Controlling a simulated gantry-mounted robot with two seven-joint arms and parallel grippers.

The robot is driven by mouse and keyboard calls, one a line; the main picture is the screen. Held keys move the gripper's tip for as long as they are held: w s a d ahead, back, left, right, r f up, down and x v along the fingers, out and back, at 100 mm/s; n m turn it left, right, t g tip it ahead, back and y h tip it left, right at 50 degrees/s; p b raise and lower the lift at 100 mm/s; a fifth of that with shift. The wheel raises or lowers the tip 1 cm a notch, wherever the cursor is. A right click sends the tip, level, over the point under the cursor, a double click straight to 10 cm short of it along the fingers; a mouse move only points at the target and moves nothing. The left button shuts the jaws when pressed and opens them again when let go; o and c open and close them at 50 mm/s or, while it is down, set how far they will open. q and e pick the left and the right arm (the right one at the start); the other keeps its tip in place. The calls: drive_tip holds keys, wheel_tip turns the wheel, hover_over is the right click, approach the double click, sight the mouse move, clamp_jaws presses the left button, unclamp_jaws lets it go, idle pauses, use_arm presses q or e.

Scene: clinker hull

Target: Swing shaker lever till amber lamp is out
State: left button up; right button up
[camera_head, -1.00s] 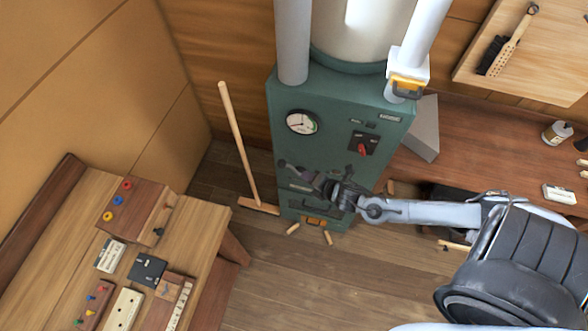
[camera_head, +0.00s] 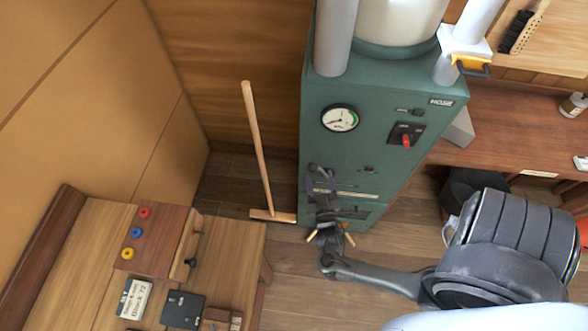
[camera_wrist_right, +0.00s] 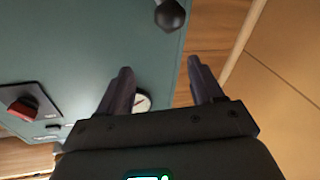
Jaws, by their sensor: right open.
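The green boiler cabinet (camera_head: 385,95) stands at the middle of the head view. A black ball knob (camera_wrist_right: 170,14), likely the end of the shaker lever, shows in the right wrist view, ahead of the fingers and apart from them. My right gripper (camera_head: 325,190) is in front of the cabinet's lower front; in the wrist view its fingers (camera_wrist_right: 160,75) are spread and empty. The hand and wrist hide part of the lower front, so I cannot make out the lever clearly in the head view. I cannot make out an amber lamp. My left gripper is not in view.
A round gauge (camera_head: 340,118) and a red switch (camera_head: 406,141) are on the cabinet front. A broom-like tool (camera_head: 257,150) leans to the left. A wooden bench (camera_head: 90,250) with small items stands at the lower left. Another worktop (camera_head: 510,125) is on the right.

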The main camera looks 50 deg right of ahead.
sight(312, 166)
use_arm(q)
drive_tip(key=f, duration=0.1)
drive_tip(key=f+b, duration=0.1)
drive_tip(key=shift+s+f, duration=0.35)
use_arm(e)
drive_tip(key=a+f+m+g, duration=0.1)
drive_tip(key=a+f, duration=0.2)
drive_tip(key=f, duration=0.1)
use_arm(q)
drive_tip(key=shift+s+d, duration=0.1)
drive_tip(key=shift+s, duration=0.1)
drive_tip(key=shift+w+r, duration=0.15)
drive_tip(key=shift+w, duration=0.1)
use_arm(e)
drive_tip(key=x, duration=1)
drive_tip(key=shift+s+d, duration=0.1)
drive_tip(key=shift+d, duration=0.25)
clamp_jaws()
